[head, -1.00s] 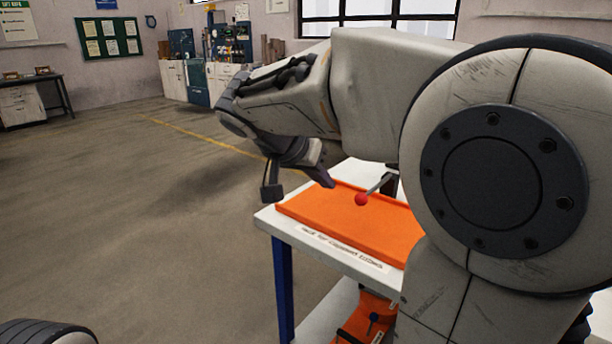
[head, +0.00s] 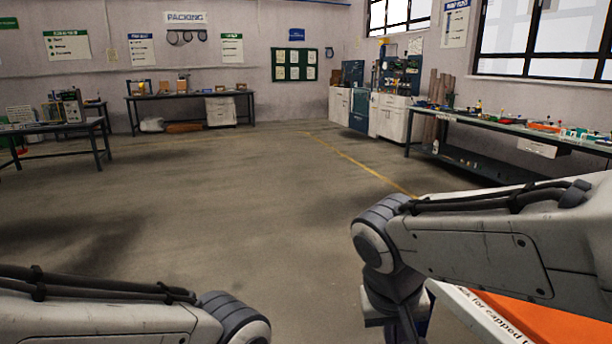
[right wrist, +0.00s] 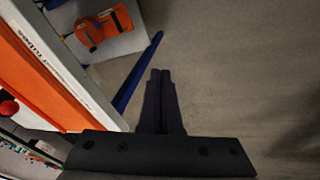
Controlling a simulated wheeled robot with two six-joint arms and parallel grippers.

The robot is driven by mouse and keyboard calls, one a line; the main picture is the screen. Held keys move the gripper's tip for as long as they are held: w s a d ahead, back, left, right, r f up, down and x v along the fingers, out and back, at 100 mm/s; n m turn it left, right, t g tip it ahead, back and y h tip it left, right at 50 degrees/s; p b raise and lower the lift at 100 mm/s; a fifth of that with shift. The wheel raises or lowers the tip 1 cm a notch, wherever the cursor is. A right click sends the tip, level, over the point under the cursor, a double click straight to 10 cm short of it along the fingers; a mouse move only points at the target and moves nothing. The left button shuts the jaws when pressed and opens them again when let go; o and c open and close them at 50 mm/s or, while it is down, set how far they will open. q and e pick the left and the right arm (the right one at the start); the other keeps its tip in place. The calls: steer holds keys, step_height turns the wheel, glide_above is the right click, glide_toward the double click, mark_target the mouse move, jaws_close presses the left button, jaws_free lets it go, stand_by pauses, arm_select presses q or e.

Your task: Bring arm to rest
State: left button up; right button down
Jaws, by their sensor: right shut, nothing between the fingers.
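My right arm comes in from the right in the head view, with its dark gripper (head: 398,322) pointing down at the bottom, partly cut off by the frame edge. In the right wrist view the right gripper's fingers (right wrist: 160,73) lie together, shut and empty, over bare floor beside the table. My left forearm shows at the bottom left of the head view, but its gripper is out of frame. The white table (head: 478,318) with an orange mat (head: 560,325) is at the lower right, partly behind my right arm.
The right wrist view shows a red ball (right wrist: 9,107) on the orange mat side, a blue table leg (right wrist: 137,75) and an orange object (right wrist: 104,27) on the lower shelf. A long workbench (head: 520,130) stands along the right wall. The middle floor is clear.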

steer(key=s+a+f+n+g+y, duration=0.1)
steer(key=s+a+f+n+y, duration=0.1)
steer(key=s+a+f+n, duration=0.25)
steer(key=s+a+f+n+g+y, duration=0.1)
steer(key=s+a+f+n, duration=0.1)
steer(key=s+a+n, duration=0.45)
step_height(320, 180, up, 24)
steer(key=d+m+p, duration=0.2)
steer(key=m+p, duration=0.1)
steer(key=p, duration=2.1)
steer(key=shift+s, duration=0.4)
